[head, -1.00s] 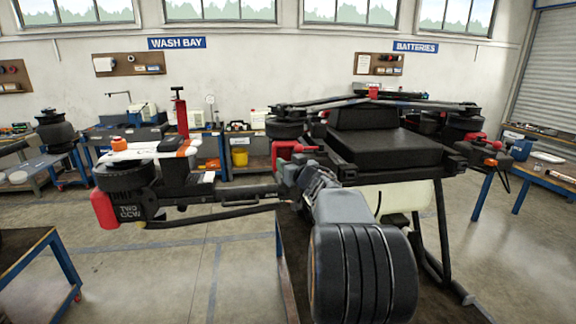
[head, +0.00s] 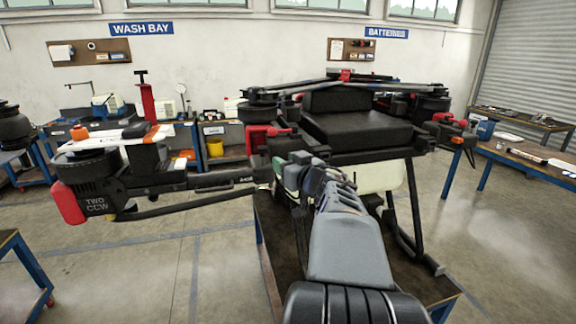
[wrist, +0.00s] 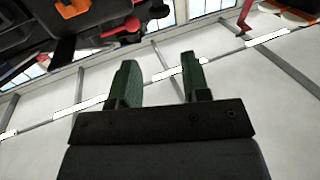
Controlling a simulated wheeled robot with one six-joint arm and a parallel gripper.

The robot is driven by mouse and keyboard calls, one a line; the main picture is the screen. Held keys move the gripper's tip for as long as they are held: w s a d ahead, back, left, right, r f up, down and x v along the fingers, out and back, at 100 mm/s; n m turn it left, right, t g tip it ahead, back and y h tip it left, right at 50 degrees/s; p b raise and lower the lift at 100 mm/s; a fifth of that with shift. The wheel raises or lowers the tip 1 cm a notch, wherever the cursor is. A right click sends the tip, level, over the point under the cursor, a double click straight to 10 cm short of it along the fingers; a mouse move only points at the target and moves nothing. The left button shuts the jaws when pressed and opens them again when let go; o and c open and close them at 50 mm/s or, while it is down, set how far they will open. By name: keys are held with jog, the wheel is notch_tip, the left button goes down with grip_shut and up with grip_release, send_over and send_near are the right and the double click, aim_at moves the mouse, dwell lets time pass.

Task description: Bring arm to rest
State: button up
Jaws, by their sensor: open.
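My gripper (wrist: 156,85) shows in the wrist view with its two green fingers apart and nothing between them. The drone has a black body and a white tank (head: 378,178). One drone arm (head: 205,182) extends left, ending in a motor with a red cap marked "TWO CCW".
The drone stands on a bench (head: 268,262) with blue legs. A blue-legged table (head: 515,152) is at the right, and another table corner (head: 12,245) at the lower left. A yellow bucket (head: 215,148) stands by the back benches. The floor at left and right is open.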

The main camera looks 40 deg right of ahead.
jog(key=shift+s+a, duration=0.1)
jog(key=shift+s, duration=0.25)
dwell(0.4)
jog(key=s+d+f+m+g+h, duration=0.3)
jog(key=s+d+f+g+h, duration=0.15)
jog(key=d+h, duration=0.25)
jog(key=s+a+f+m+g, duration=0.2)
jog(key=a+f+g, duration=0.2)
jog(key=f+g, duration=0.25)
jog(key=s+a+f+n+y, duration=0.1)
jog(key=a+f+n+y, duration=0.1)
jog(key=a, duration=0.7)
jog(key=s+a+f+n+g+y, duration=0.1)
jog(key=s+a+f+n+y, duration=0.1)
jog(key=a, duration=0.8)
jog(key=s+a+f+n+g+y, duration=0.1)
jog(key=s+a+f+n+y, duration=0.1)
jog(key=a+y, duration=0.3)
jog(key=shift+a+f+n+y, duration=0.3)
jog(key=shift+a+f, duration=0.6)
jog(key=shift+a, duration=1.25)
jog(key=shift+w, duration=0.1)
jog(key=shift+c, duration=0.2)
